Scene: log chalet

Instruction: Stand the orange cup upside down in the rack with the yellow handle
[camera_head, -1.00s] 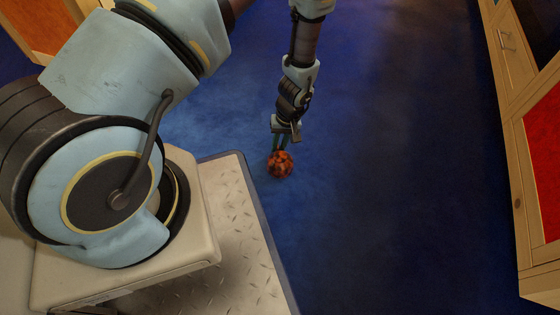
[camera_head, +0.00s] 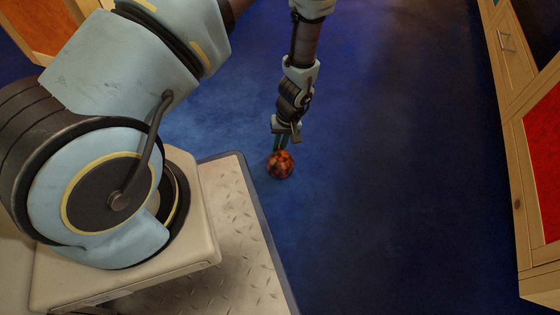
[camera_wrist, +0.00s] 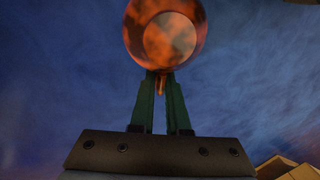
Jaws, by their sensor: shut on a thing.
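The orange cup (camera_head: 280,164) is mottled orange and dark, and hangs at the tips of my gripper (camera_head: 281,143) over the blue floor. In the wrist view the cup (camera_wrist: 168,38) shows a round rim with a paler round area inside it. The green fingers of my gripper (camera_wrist: 161,84) are closed on a narrow part at the cup's near side, seemingly its handle. The rack with the yellow handle is not in view.
Wooden cabinets with a red panel (camera_head: 545,150) and a metal handle (camera_head: 506,40) line the right side. An orange panel (camera_head: 38,25) in a wooden frame stands at the upper left. The blue floor (camera_head: 400,200) between is clear.

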